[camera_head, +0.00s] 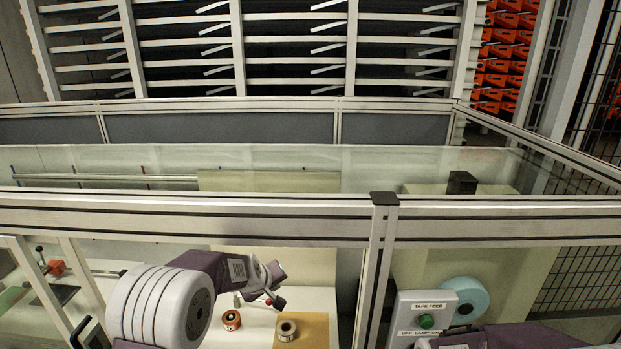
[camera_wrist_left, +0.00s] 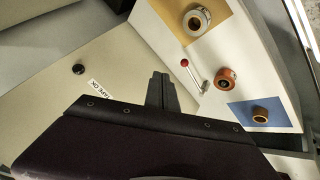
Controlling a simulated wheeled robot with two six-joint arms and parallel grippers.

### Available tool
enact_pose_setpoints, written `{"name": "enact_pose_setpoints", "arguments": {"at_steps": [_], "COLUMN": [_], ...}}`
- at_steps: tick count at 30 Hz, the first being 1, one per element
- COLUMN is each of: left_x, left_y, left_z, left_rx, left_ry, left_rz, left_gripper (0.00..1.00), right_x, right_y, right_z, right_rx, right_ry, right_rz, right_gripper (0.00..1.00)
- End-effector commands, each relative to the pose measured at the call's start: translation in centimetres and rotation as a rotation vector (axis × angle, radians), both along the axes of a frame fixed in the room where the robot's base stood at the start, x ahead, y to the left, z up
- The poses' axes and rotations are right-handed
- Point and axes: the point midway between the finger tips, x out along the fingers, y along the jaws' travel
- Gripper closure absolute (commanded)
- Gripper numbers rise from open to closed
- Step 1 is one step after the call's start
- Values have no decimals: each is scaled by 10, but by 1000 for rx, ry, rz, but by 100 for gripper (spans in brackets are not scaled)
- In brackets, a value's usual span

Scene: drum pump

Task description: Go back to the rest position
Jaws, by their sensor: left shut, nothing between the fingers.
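My left arm reaches in from the left in the head view, and my left gripper (camera_head: 277,272) hangs above the white bench top behind the frame rail. In the left wrist view its dark fingers (camera_wrist_left: 160,84) are together with nothing between them. A lever with a red ball knob (camera_wrist_left: 184,62) stands on the white surface, apart from the fingers. Its red knob also shows in the head view (camera_head: 268,300), just below the gripper. My right arm shows only in part at the bottom right of the head view; its fingers are out of sight.
An orange-brown roll (camera_head: 231,320) and a pale roll (camera_head: 287,330) on a tan mat (camera_head: 315,331) sit below the left gripper. A small roll (camera_wrist_left: 260,115) lies on a blue mat (camera_wrist_left: 283,111). A metal rail (camera_head: 250,205) crosses the view.

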Motion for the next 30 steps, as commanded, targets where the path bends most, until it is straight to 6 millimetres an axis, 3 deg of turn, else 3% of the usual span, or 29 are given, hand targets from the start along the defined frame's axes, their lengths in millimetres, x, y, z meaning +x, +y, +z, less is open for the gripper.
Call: {"name": "enact_pose_setpoints", "arguments": {"at_steps": [2,5,12,17,18,30], "left_x": [-40,-106,-242,-316,-311,-309], "left_y": [18,36,57,65,64,64], "left_z": [20,18,-19,-47,-15,120], "left_rx": [38,113,251,324,324,321], "left_ry": [24,106,343,531,516,514], "left_rz": [-19,-92,-304,-513,-507,-500], "left_gripper": [100,100,100,100,100,100], "right_x": [0,0,0,0,0,1], "right_y": [0,0,0,0,0,0], "right_z": [0,0,0,0,31,166], "right_rx": [0,0,0,0,0,0], "right_ry": [0,0,0,0,2,-1], "right_rz": [0,0,0,0,0,0], "right_gripper": [46,46,46,46,46,46]}}
